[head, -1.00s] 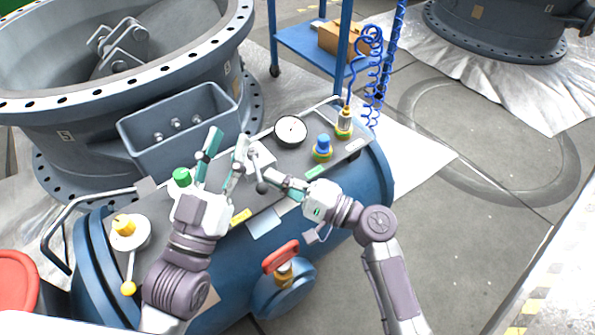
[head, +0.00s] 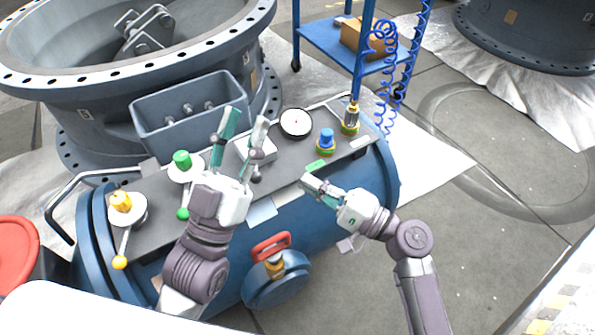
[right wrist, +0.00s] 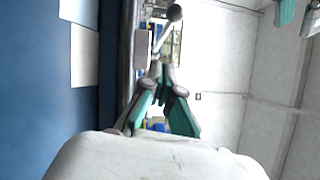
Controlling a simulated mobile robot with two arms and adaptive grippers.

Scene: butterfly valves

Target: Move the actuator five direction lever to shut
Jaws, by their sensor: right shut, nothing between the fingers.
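A lever with a dark grey knob (head: 257,178) is mounted on a small white box (head: 262,151) on the grey panel; the knob points toward the panel's front edge. In the right wrist view, the knob (right wrist: 174,12) and its metal rod show beyond the fingers. My left gripper (head: 247,112) is open, its fingers spread over the panel just left of the white box, partly hiding the lever's surroundings. My right gripper (head: 306,182) is shut and empty, right of the knob and apart from it; its closed fingers also show in the right wrist view (right wrist: 160,72). Labels are unreadable.
A yellow lever (head: 121,202) and a green lever (head: 182,160) stand left on the panel. A round gauge (head: 296,123), a blue cap (head: 326,140) and a hose fitting (head: 351,118) stand right. A red-handled valve (head: 271,246) projects in front. A large flanged valve (head: 130,75) rises behind.

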